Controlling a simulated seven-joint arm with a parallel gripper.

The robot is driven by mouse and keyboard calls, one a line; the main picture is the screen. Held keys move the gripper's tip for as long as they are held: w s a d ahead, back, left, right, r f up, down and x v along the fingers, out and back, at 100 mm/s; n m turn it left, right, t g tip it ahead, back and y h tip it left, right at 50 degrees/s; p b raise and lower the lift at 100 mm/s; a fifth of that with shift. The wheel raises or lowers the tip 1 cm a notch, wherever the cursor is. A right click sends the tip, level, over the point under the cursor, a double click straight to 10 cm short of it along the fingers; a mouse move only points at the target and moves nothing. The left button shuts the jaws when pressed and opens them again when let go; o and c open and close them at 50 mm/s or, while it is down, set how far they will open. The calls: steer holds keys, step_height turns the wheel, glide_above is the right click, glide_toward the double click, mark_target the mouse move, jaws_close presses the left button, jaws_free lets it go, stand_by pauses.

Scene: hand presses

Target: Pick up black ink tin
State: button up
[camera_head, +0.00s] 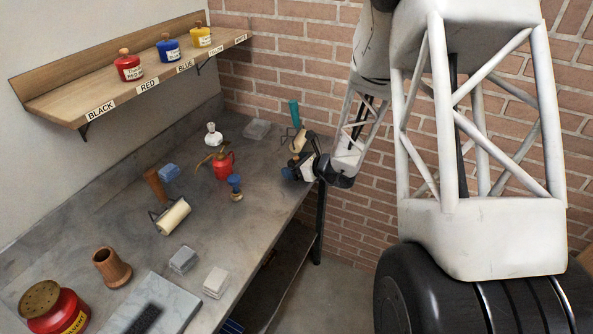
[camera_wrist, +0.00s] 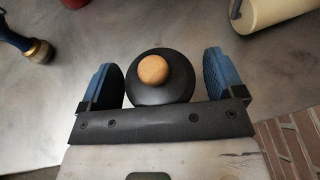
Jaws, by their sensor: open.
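The black ink tin (camera_wrist: 160,93) is round and dark with a light wooden knob on its lid. In the wrist view it sits between the two blue-padded fingers of my gripper (camera_wrist: 161,66), close to the palm bar. The gripper is open, with one finger on each side of the tin; a narrow gap shows at the right finger, and contact at the left cannot be told. In the head view my gripper (camera_head: 296,170) is low at the bench's right edge and mostly hides the tin.
A cream roller (camera_wrist: 275,10) and a blue-handled tool (camera_wrist: 25,40) are near my gripper. A red oil can (camera_head: 223,166) stands left of it on the grey bench (camera_head: 130,235). The wall shelf (camera_head: 60,85) holds red, blue and yellow tins; the space above its BLACK label is bare.

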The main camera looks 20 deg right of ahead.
mark_target(296, 157)
steer(key=shift+c, duration=0.3)
steer(key=c, duration=1.1)
steer(key=shift+r, duration=0.1)
steer(key=shift+r, duration=0.7)
step_height(296, 157, up, 2)
steer(key=s, duration=0.5)
steer(key=s+a+r, duration=0.1)
steer(key=s, duration=0.4)
steer(key=s+a, duration=0.1)
steer(key=s, duration=0.5)
steer(key=shift+r, duration=0.2)
